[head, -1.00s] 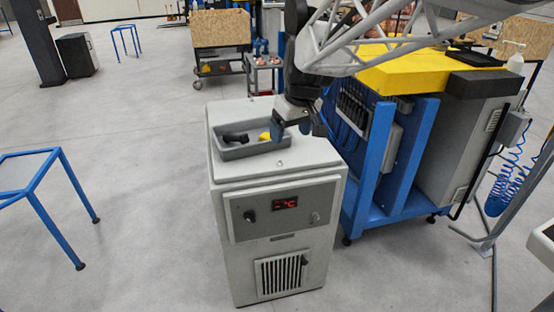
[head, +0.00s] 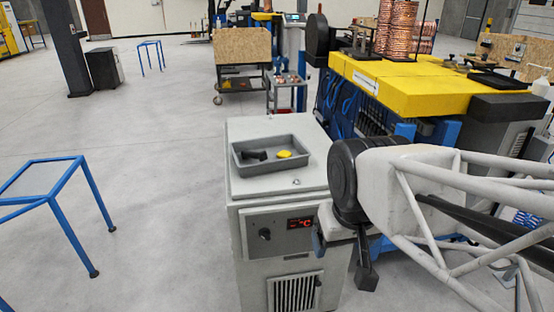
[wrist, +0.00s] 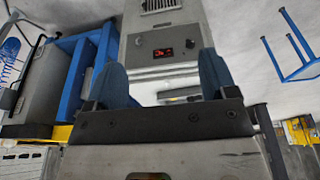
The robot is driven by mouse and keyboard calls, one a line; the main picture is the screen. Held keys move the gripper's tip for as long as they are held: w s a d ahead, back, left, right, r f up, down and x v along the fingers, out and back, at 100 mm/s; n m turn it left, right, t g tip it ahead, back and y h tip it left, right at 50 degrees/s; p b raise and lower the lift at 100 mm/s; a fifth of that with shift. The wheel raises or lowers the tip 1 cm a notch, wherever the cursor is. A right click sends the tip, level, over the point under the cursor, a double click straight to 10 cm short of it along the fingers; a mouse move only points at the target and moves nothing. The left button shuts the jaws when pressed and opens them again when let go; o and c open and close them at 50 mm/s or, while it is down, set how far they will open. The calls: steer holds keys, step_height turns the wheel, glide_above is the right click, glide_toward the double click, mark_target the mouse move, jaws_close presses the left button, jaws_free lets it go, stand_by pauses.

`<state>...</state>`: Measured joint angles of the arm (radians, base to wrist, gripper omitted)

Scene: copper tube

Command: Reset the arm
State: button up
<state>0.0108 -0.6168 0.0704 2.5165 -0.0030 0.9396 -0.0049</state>
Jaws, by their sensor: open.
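My gripper (head: 342,254) hangs in front of the right front side of the grey cabinet (head: 262,190), apart from the tray. Its two blue-grey fingers are spread with nothing between them, which the wrist view also shows (wrist: 162,80). My lattice arm reaches in from the right. A grey tray (head: 240,171) sits on the cabinet top. It holds a black object (head: 254,154) and a yellow object (head: 284,154). The wrist view shows the cabinet front (wrist: 188,38) upside down.
A blue-framed machine with a yellow top (head: 440,97) stands at the right, with copper coils (head: 400,28) at its back. A blue-framed table (head: 45,180) stands at the left. A wooden-sided cart (head: 243,46) is behind.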

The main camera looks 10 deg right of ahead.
steer(key=shift+s+f, duration=0.25)
steer(key=shift+s, duration=0.25)
stand_by(2.0)
